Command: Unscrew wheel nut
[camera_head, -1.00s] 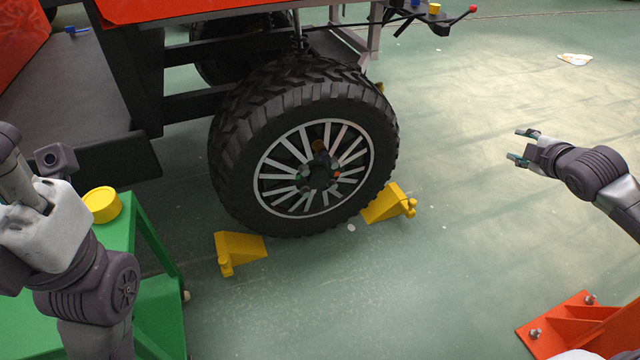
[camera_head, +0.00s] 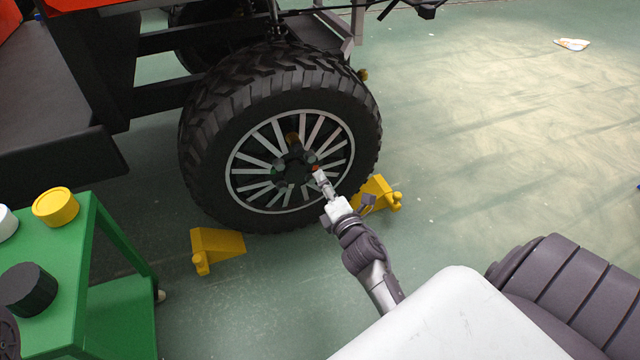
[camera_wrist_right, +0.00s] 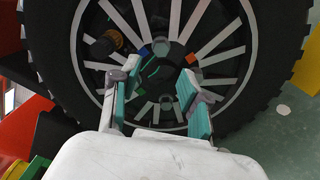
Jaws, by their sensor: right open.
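The wheel (camera_head: 245,185) is a large black tyre with a silver spoked rim, mounted on the vehicle. Its dark hub (camera_head: 296,168) carries several nuts. One orange-brown nut (camera_head: 292,139) is at the top of the hub; it also shows in the right wrist view (camera_wrist_right: 110,40). My right gripper (camera_head: 319,176) is at the lower right of the hub, in front of the wheel. In the right wrist view its teal-padded fingers (camera_wrist_right: 160,82) are apart, with the hub beyond them and nothing visibly held. An orange-red mark (camera_wrist_right: 191,58) shows beside the right fingertip. My left gripper is out of view.
Yellow chocks (camera_head: 217,246) and (camera_head: 377,193) sit at the wheel's front and back. A green cart (camera_head: 105,270) at left carries a yellow cylinder (camera_head: 56,207) and a dark cylinder (camera_head: 28,290). Open floor lies to the right.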

